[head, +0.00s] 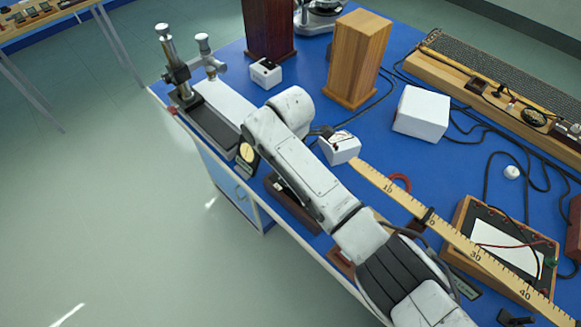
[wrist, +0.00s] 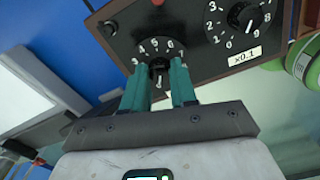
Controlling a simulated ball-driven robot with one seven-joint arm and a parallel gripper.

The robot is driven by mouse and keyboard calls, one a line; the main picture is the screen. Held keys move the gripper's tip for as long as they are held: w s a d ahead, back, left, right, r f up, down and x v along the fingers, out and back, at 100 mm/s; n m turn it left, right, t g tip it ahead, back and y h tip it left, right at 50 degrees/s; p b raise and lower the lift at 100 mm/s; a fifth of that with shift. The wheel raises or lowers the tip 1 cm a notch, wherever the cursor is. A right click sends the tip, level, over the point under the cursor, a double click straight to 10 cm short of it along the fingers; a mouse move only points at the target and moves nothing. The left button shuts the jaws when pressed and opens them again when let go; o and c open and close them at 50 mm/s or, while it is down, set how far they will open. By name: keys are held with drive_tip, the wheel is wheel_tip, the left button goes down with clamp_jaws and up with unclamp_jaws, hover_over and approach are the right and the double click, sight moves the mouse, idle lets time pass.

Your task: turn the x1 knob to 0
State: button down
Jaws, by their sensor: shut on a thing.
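In the wrist view, my gripper (wrist: 158,92) has its two teal fingers on either side of a small black knob (wrist: 158,68) and is shut on it. The knob sits on a dark panel (wrist: 195,50). White digits from 3 to 7 show around its upper side; the lower digits and any label are hidden by my fingers. A pale mark shows on the knob, but I cannot tell which digit it points to. A second black knob (wrist: 245,17), labelled x0.1, is to the right. My gripper is hidden behind my arm in the head view.
On the blue bench (head: 300,80) are a wooden block (head: 357,58), a white box (head: 421,112), a small meter (head: 340,147), a long yellow scale (head: 400,200) and loose black cables. A green round thing (wrist: 300,60) is right of the panel. Open floor lies left of the bench.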

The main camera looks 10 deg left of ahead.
drive_tip(key=shift+r, duration=0.1)
drive_tip(key=c, duration=0.9)
unclamp_jaws()
wheel_tip(320, 180, up, 11)
drive_tip(key=shift+f+b, duration=0.15)
drive_tip(key=shift+b, duration=0.4)
